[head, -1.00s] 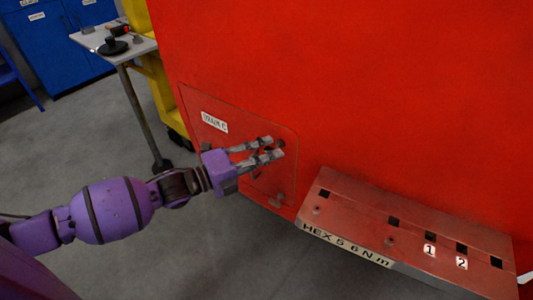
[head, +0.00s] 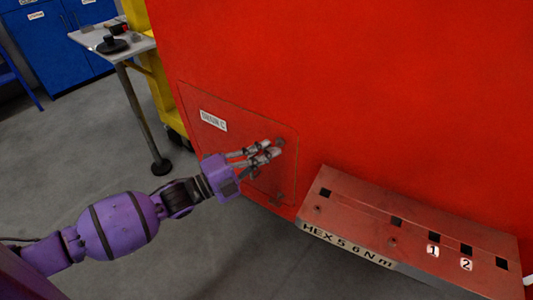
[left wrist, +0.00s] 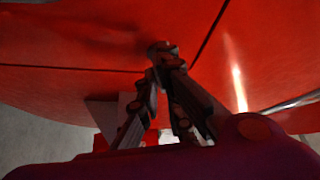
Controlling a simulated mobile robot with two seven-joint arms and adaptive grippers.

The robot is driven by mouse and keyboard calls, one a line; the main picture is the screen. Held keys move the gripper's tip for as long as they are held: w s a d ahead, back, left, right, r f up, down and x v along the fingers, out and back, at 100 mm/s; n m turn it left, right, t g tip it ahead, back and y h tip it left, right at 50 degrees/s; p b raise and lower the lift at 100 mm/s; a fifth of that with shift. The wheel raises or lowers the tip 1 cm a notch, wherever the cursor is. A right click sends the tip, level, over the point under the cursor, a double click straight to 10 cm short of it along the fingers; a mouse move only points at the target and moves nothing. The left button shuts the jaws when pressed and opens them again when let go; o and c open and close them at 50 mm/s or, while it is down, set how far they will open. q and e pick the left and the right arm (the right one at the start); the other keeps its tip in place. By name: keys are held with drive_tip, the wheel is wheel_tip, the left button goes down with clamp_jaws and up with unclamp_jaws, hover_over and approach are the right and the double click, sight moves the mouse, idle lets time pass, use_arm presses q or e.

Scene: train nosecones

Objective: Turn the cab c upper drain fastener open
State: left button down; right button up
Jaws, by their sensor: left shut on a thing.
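The red drain panel (head: 215,150), labelled as drain C, is set in the red cab side in the head view. The upper drain fastener (head: 280,142) is a small dark knob near the panel's upper right corner. A lower fastener (head: 277,198) sits near its lower right corner. My left gripper (head: 271,150) reaches in from the left, its fingers shut on the upper fastener. In the left wrist view the fingers (left wrist: 163,68) converge on the dark fastener (left wrist: 162,47), partly hiding it; its turn angle cannot be told. My right gripper is not in view.
A red ledge (head: 360,215) marked HEX 5 6 N m, with square holes, juts out at right below the panel. A table (head: 125,50) with tools stands at back left beside a yellow frame (head: 165,90).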

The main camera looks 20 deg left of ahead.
use_arm(q)
drive_tip(key=n+t+y, duration=0.2)
drive_tip(key=n, duration=0.4)
drive_tip(key=n+t+y, duration=0.2)
drive_tip(key=n+t, duration=0.1)
drive_tip(key=n, duration=0.4)
drive_tip(key=n+t+y, duration=0.2)
drive_tip(key=n, duration=0.4)
drive_tip(key=shift+s+d+f+y, duration=0.1)
drive_tip(key=shift+d+f+y, duration=0.15)
drive_tip(key=shift+d+y, duration=0.05)
drive_tip(key=shift+n+t, duration=0.3)
drive_tip(key=shift+n, duration=0.2)
drive_tip(key=c, duration=1.9)
unclamp_jaws()
drive_tip(key=shift+c, duration=0.2)
